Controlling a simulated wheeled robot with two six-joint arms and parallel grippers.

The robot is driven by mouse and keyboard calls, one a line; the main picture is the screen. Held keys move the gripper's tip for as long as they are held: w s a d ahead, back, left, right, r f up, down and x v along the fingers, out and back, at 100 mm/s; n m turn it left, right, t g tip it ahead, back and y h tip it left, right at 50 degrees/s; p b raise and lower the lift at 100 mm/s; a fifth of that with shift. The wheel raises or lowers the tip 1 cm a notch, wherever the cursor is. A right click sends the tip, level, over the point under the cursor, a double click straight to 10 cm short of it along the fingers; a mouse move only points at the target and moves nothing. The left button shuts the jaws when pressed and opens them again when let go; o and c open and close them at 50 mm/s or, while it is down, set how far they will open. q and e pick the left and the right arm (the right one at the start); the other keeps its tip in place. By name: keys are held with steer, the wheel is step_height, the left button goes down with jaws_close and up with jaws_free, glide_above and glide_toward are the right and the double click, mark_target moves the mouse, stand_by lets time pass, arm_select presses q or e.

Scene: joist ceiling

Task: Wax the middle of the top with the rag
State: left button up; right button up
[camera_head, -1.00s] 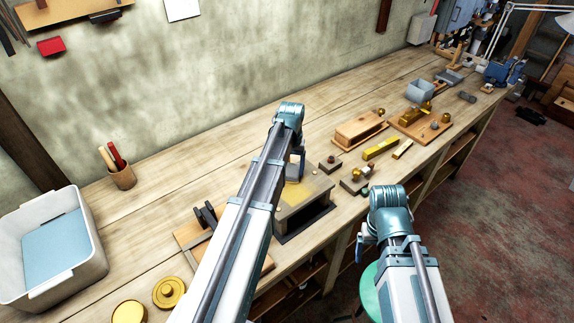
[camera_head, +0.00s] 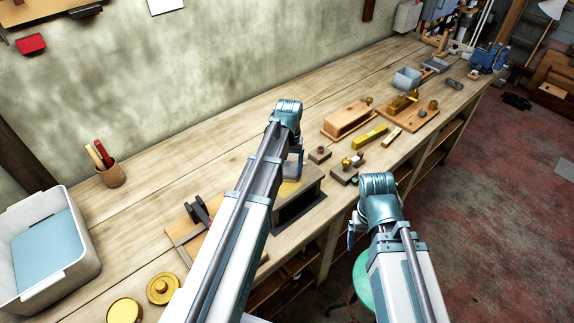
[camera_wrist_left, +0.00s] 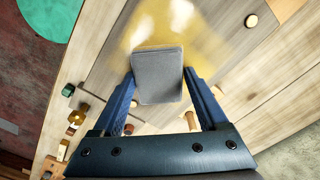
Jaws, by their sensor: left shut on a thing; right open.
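The small wooden top (camera_head: 314,184) stands on the bench, with a yellow wax patch on it. The patch (camera_wrist_left: 190,28) looks large and smeared in the left wrist view. My left gripper (camera_head: 293,172) is over this top, its tips largely hidden behind my arm. In the left wrist view the left gripper (camera_wrist_left: 160,92) is shut on a grey, flat, rectangular pad, taken as the rag (camera_wrist_left: 158,78). The rag lies over the near side of the patch; whether it touches is unclear. My right gripper (camera_head: 354,236) is open, off the bench's front edge.
A white tub (camera_head: 88,262) with a blue bottom stands at the left. Round yellow tins (camera_head: 163,288) are near the front left edge. A cup of tools (camera_head: 110,174) stands near the wall. Wooden blocks and planes (camera_head: 350,117) lie to the right. A green stool (camera_head: 364,280) is below.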

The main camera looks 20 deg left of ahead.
mark_target(296, 174)
arm_select(q)
steer(key=shift+s+d+f, duration=0.1)
steer(key=shift+s+d, duration=0.35)
steer(key=shift+d, duration=0.25)
steer(key=shift+s+d, duration=0.45)
steer(key=shift+d, duration=0.25)
steer(key=shift+d, duration=0.15)
steer(key=shift+s+d, duration=0.45)
steer(key=shift+d, duration=0.25)
steer(key=shift+s+d, duration=0.4)
steer(key=shift+d, duration=0.3)
step_height(296, 174, up, 6)
steer(key=p, duration=0.6)
